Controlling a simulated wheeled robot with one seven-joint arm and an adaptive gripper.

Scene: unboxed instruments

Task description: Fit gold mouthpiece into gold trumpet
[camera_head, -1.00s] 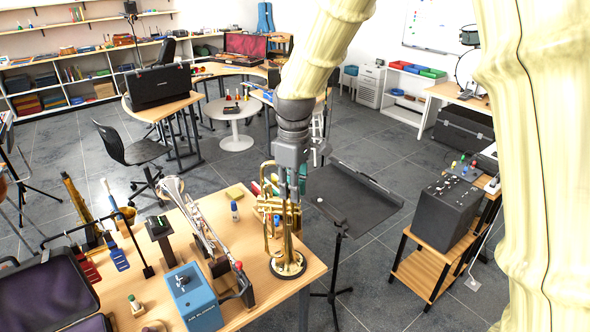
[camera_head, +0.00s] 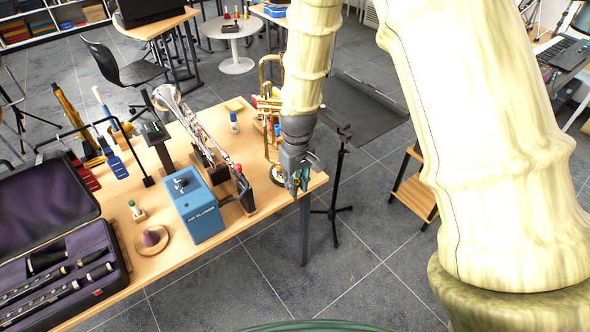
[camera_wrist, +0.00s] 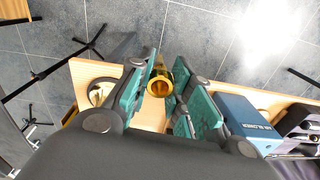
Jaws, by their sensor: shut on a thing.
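The gold trumpet (camera_head: 267,104) stands at the right end of the wooden table. In the wrist view my gripper's teal pads (camera_wrist: 160,90) are shut on the gold mouthpiece (camera_wrist: 158,86), whose round cup end faces the camera.
A silver trumpet (camera_head: 190,125) on a stand and a blue air blower box (camera_head: 193,208) are left of my gripper. An open instrument case (camera_head: 55,205) lies at far left. A black music stand (camera_head: 341,172) is close right of the table. Floor in front is clear.

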